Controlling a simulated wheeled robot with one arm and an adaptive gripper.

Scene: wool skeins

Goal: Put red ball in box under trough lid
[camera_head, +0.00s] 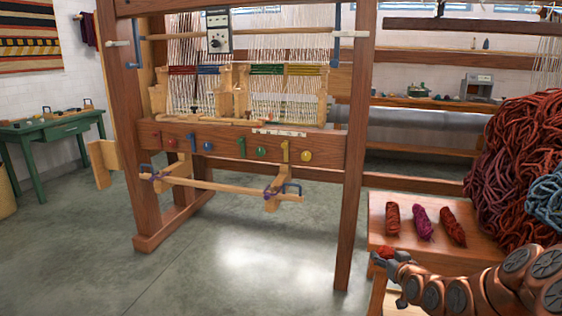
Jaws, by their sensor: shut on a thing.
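My gripper (388,259) is at the lower right, at the left front edge of a small wooden table (387,212). It is shut on a small red thing, likely the red ball (383,252), which shows only in part at the fingertips. The ball's full shape is hidden by the fingers. A wooden loom (232,139) stands left of my gripper, well apart from it. I cannot make out for certain which part is the trough lid or the box under it.
Red (392,218), magenta (422,222) and dark red (453,226) skeins lie on the small table, just behind my gripper. A big heap of red wool (522,160) rises at right. The loom's post (354,190) stands between. Grey floor (240,260) is open in front.

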